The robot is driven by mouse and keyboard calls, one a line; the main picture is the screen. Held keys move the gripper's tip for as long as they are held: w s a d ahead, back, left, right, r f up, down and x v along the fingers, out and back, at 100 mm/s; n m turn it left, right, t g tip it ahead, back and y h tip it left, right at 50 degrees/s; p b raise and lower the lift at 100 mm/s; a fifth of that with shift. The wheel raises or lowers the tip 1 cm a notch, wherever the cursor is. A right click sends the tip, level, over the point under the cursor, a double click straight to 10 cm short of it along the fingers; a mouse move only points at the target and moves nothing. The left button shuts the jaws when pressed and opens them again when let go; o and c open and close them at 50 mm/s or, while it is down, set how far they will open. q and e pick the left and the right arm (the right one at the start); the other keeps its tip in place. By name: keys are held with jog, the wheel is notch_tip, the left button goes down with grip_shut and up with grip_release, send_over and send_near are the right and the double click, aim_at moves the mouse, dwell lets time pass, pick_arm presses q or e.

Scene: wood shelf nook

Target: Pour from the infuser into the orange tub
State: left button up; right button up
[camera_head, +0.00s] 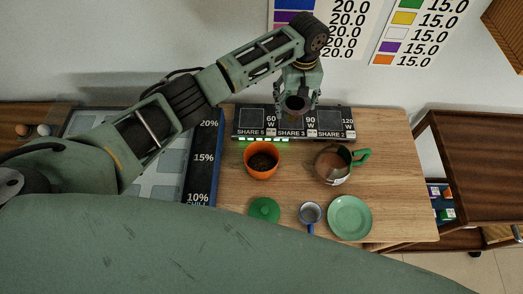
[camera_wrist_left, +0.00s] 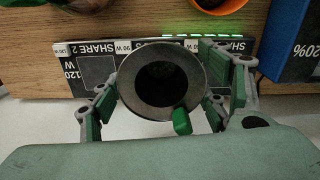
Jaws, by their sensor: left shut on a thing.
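The infuser (camera_wrist_left: 133,92) is a round grey metal cup with a dark inside and a small green tab. My left gripper (camera_head: 297,98) is shut on it, with a finger on each side in the left wrist view. In the head view the infuser (camera_head: 295,104) hangs above the back of the table, in front of the panel, behind and to the right of the orange tub. The orange tub (camera_head: 249,168) stands upright on the table with dark contents. In the wrist view only its edge (camera_wrist_left: 222,6) shows, at the top. My right gripper is out of view.
A clear pitcher (camera_head: 333,166) with a green handle and brown contents stands right of the tub. A green lid (camera_head: 264,209), a blue-rimmed cup (camera_head: 310,213) and a green plate (camera_head: 349,217) lie in front. A labelled panel (camera_head: 293,134) runs along the back of the table (camera_head: 403,170).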

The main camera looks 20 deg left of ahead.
pick_arm(q)
jog(key=s+d+f+p, duration=0.1)
jog(key=s+d+f, duration=0.1)
jog(key=f, duration=0.5)
jog(key=shift+s+d+n+p, duration=0.15)
jog(key=shift+d+n+p, duration=0.15)
jog(key=shift+d, duration=0.35)
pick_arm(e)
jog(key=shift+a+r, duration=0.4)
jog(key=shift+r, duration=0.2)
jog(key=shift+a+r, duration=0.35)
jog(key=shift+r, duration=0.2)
